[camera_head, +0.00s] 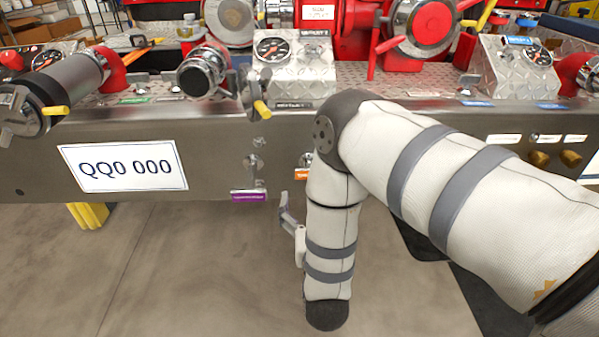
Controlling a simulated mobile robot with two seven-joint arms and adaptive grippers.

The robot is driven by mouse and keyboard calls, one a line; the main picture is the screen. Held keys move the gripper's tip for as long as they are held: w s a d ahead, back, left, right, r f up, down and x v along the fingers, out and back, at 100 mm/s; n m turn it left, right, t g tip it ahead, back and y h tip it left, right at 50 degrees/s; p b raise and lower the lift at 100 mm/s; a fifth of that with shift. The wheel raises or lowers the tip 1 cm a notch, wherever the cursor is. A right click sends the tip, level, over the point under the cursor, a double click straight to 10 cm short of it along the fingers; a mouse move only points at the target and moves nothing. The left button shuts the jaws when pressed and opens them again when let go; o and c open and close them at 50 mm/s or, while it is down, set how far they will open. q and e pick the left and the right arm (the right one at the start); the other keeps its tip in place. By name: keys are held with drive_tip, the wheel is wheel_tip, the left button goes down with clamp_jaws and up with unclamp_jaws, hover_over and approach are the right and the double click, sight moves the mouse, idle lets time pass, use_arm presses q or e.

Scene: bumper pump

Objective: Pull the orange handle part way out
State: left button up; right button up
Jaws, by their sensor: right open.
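An orange label (302,174) shows on the lower edge of the metal bumper panel, with a small bit of a metal handle (305,159) just above it. Most of that handle is hidden behind my right arm. My right gripper (289,214) is low in front of the bumper, below and slightly left of the orange label. One grey finger shows, apart from the label. The other finger is hidden by the wrist. The gripper is open, and nothing shows in it. My left gripper is out of view.
A similar metal handle (255,165) with a purple label (248,196) is just left of the orange one. A white plate (124,165) reads QQ0 000. Gauges, valves and yellow-tipped levers crowd the panel top. The floor (180,270) below is clear at left.

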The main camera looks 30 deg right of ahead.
drive_tip(key=b+x, duration=0.1)
drive_tip(key=x, duration=1)
drive_tip(key=shift+w+d, duration=0.1)
drive_tip(key=shift+d, duration=0.05)
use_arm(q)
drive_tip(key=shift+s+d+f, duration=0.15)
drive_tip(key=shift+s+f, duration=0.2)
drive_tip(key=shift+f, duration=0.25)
use_arm(e)
drive_tip(key=shift+c, duration=0.3)
drive_tip(key=c, duration=1.6)
drive_tip(key=shift+s+a, duration=0.25)
drive_tip(key=shift+s, duration=0.1)
drive_tip(key=shift+c, duration=0.2)
drive_tip(key=shift+p+v, duration=0.45)
drive_tip(key=shift+v, duration=0.7)
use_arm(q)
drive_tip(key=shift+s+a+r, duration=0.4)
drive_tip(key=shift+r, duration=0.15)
use_arm(e)
drive_tip(key=o, duration=1.7)
drive_tip(key=shift+d, duration=0.1)
